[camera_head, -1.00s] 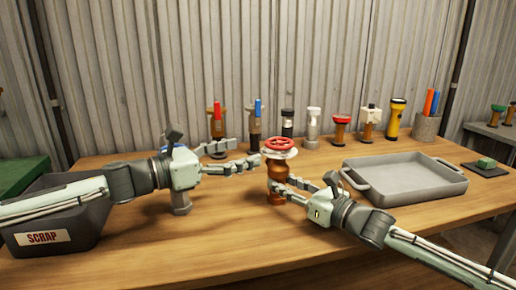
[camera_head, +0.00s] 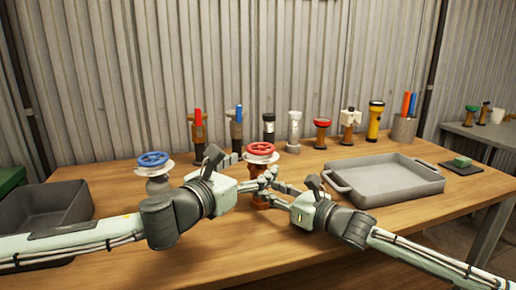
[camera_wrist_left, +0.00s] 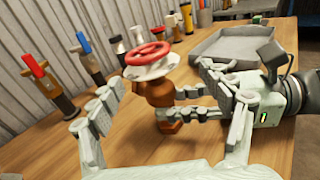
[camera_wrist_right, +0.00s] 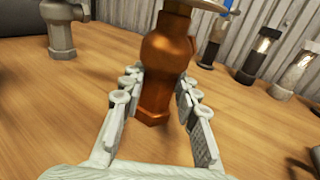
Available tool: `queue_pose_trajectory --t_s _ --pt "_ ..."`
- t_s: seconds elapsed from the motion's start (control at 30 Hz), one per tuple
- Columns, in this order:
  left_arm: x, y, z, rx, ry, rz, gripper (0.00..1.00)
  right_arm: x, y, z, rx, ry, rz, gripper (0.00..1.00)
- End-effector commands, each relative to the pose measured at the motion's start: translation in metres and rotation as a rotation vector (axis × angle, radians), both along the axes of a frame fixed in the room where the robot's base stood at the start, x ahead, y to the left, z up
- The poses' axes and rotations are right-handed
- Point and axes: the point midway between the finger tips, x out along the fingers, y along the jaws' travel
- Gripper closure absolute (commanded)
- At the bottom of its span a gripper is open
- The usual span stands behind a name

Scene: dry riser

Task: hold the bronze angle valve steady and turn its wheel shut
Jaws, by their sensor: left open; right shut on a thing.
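The bronze angle valve (camera_head: 260,199) stands upright on the bench, its red wheel (camera_head: 262,149) on top above a pale flange. In the left wrist view its wheel (camera_wrist_left: 147,53) and bronze body (camera_wrist_left: 158,92) show clearly. My right gripper (camera_wrist_right: 160,90) is shut on the valve's body from the right, below the flange. My left gripper (camera_head: 251,171) is open, its fingers close to the valve at the near left. In the left wrist view its spread fingers (camera_wrist_left: 161,79) lie either side of the valve in the picture; I see no contact with the wheel.
A grey valve with a blue wheel (camera_head: 153,159) stands to the left, near the dark scrap bin (camera_head: 75,197). A grey tray (camera_head: 390,195) lies to the right. Several valves and torches line the back, including a yellow torch (camera_head: 375,121). The front bench is clear.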

Motion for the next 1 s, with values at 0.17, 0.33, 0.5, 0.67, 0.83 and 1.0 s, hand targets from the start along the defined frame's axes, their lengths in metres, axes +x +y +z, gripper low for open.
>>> queue_pose_trajectory --t_s 0.17,0.33,0.5,0.67,0.83,1.0 --pt "-0.023 -0.015 0.009 -0.013 -0.018 0.177 0.21 0.001 -0.001 0.0 -0.001 0.001 -0.002 1.0" --pt "-0.044 -0.011 0.016 -0.035 -0.027 0.312 0.21 0.0 -0.001 0.0 -0.001 0.001 -0.002 1.0" --pt "-0.055 -0.006 0.02 -0.05 -0.029 0.38 0.21 0.0 -0.001 0.0 -0.001 0.001 -0.001 1.0" --pt "-0.044 -0.006 0.02 -0.051 -0.03 0.395 0.21 0.0 0.0 0.0 -0.001 0.001 -0.001 1.0" --pt "-0.012 -0.01 0.02 -0.05 -0.031 0.397 0.21 0.0 0.0 0.0 0.0 0.0 -0.001 1.0" --pt "0.022 -0.015 0.021 -0.051 -0.03 0.396 0.21 0.0 0.0 0.0 0.0 0.0 -0.001 1.0"
